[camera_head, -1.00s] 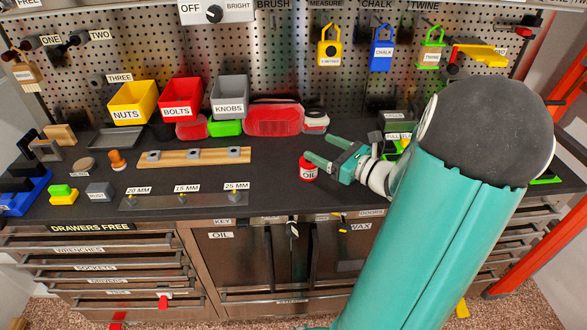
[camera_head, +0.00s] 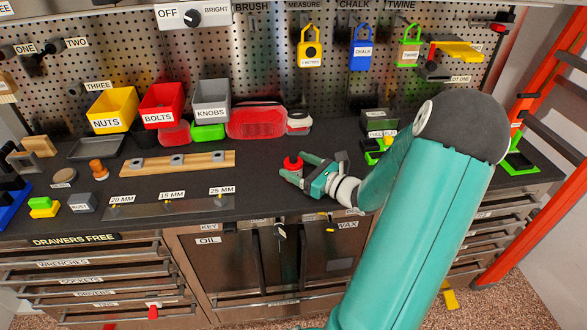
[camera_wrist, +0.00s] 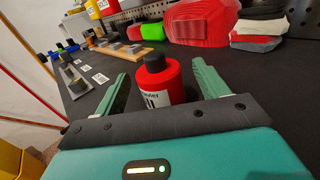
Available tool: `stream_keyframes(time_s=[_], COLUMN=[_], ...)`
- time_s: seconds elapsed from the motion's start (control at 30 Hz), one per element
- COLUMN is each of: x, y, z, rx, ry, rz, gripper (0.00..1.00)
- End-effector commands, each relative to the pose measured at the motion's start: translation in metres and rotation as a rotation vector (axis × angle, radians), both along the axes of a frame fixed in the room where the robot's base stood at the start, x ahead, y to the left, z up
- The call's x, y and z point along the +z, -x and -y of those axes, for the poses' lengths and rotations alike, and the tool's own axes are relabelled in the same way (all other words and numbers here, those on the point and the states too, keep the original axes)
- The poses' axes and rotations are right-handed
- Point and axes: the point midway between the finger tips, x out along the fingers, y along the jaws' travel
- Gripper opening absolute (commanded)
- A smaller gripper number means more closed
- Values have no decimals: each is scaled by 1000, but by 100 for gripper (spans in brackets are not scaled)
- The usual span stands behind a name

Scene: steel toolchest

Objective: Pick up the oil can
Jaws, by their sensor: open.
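The oil can is a small red can with a black cap and a white label. In the wrist view the oil can (camera_wrist: 157,82) is between the two green fingers of my gripper (camera_wrist: 160,80). The fingers are spread, with a gap visible on each side of the can. The lower part of the label is hidden by the gripper's dark front edge.
Behind stand a red case (camera_head: 256,121), a green box (camera_head: 208,132) and the KNOBS bin (camera_head: 211,100). A wooden strip with metal pieces (camera_head: 178,162) lies to the left. Bench top around the can is clear. The front bench edge is close.

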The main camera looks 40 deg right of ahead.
Motion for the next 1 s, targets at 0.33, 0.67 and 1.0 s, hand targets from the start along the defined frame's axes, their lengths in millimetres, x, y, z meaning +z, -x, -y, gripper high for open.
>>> stream_keyframes(time_s=[0.33,0.67,1.0], x=[0,0,1], y=[-34,-34,-34], z=[-8,-7,-7], rx=[1,1,1], ry=[0,0,0], rz=[0,0,1], gripper=[73,36,22])
